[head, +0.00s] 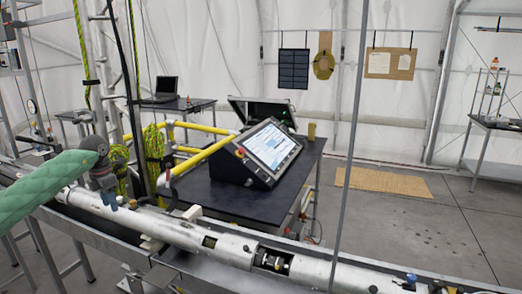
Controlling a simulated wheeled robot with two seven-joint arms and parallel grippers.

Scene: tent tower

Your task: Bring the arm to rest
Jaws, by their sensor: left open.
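My left arm (45,185), in a green quilted sleeve, reaches in from the left edge. My left gripper (106,187) is dark grey, open and points down over the long white metal tube (195,236). I see nothing held in it. A small blue part shows at its tip, and I cannot tell whether the tip touches the tube. My right gripper is not in view.
The tube lies along a metal bench across the front. Behind it, a dark table (235,203) holds a tilted touchscreen console (268,147). Yellow rails (205,153), ropes (154,150) and a lattice mast stand near the gripper. The floor at right is open around a tan mat (385,182).

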